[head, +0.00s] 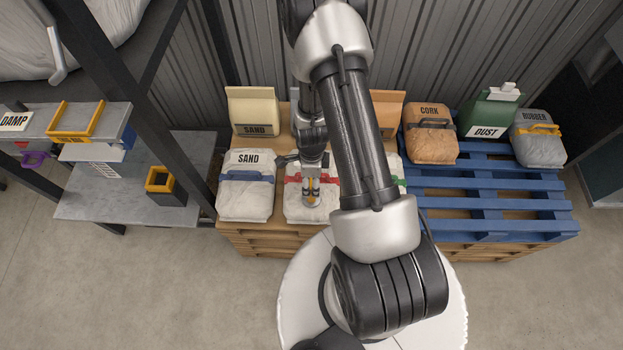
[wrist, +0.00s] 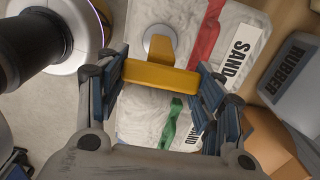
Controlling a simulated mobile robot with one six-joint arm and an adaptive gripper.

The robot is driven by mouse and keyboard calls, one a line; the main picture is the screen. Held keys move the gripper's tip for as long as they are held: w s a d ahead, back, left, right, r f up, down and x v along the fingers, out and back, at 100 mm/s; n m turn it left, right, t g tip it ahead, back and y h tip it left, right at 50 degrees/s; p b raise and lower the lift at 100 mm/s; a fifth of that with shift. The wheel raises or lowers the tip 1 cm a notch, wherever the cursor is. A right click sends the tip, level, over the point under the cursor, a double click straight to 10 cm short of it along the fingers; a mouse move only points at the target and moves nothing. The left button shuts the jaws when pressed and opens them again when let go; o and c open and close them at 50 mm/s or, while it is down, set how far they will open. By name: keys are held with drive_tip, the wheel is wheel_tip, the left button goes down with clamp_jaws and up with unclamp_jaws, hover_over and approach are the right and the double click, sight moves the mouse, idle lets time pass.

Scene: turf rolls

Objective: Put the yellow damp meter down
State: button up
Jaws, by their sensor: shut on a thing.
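The yellow damp meter (wrist: 158,78) has a yellow bar-shaped grip, a short yellow neck and a round grey disc. My gripper (wrist: 160,88) is shut on its yellow bar, with one dark finger at each end. In the head view, my gripper (head: 311,180) is above a white sack with a red band (head: 293,205), and the meter (head: 311,201) shows small below it. The disc lies over the white sack in the wrist view. I cannot tell whether it touches the sack. A shelf board at the far left has a DAMP label (head: 14,121).
White sacks with blue (head: 245,200) and green (wrist: 172,125) bands flank the red-banded one. A blue pallet (head: 500,200) at the right carries CORK (head: 431,145), DUST (head: 487,118) and RUBBER (head: 538,148) containers. A yellow-black box (head: 163,188) stands on the lower left shelf (head: 105,207), which has bare room.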

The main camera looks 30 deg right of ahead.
drive_tip(key=shift+f, duration=0.2)
drive_tip(key=o, duration=1.8)
drive_tip(key=shift+o, duration=0.2)
drive_tip(key=shift+r, duration=0.2)
